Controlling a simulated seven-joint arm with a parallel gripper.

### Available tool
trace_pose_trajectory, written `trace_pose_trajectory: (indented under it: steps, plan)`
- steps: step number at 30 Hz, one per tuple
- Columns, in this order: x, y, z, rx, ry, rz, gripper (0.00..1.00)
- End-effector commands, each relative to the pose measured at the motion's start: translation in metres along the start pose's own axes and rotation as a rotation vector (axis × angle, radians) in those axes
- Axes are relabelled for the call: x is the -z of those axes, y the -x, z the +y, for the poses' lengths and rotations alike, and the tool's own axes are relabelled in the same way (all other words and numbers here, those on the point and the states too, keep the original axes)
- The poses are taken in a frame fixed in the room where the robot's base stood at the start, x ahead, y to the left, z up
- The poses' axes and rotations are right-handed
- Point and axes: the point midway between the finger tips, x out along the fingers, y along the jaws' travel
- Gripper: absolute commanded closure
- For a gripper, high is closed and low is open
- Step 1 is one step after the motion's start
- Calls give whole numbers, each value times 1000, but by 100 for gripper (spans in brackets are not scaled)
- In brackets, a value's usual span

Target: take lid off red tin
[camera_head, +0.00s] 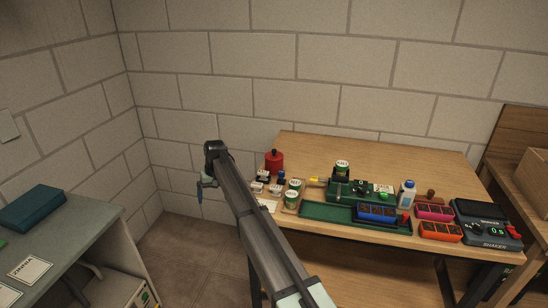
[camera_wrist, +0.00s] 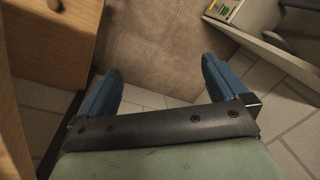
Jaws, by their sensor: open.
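The red tin (camera_head: 274,163) stands upright at the back left of the wooden table in the head view. Its lid (camera_head: 274,152) is on top, with a small dark knob. My gripper (camera_head: 200,195) hangs left of the table's left edge, in the air and apart from the tin. In the wrist view my gripper (camera_wrist: 160,85) has its two blue fingers spread wide with nothing between them. The tin does not show in the wrist view; floor lies below the fingers.
On the wooden table (camera_head: 390,152), several white-labelled cans and small items stand near the tin. A green tray (camera_head: 325,213), blue rack (camera_head: 377,212), bottle (camera_head: 406,192) and shaker (camera_head: 484,225) are farther right. A grey bench (camera_head: 75,237) is at left. The table's back is clear.

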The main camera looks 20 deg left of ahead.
Motion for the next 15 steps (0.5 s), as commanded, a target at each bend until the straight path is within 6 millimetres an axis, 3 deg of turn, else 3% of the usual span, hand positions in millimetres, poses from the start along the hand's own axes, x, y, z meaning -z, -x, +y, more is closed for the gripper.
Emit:
trace_pose_trajectory:
  steps: [1,9,12,15]
  plan:
    - [12,32,24,-17,-44,20,0]
    - [28,183,141,-101,-273,93,0]
    - [25,230,175,-126,-346,115,0]
    - [20,264,200,-146,-402,132,0]
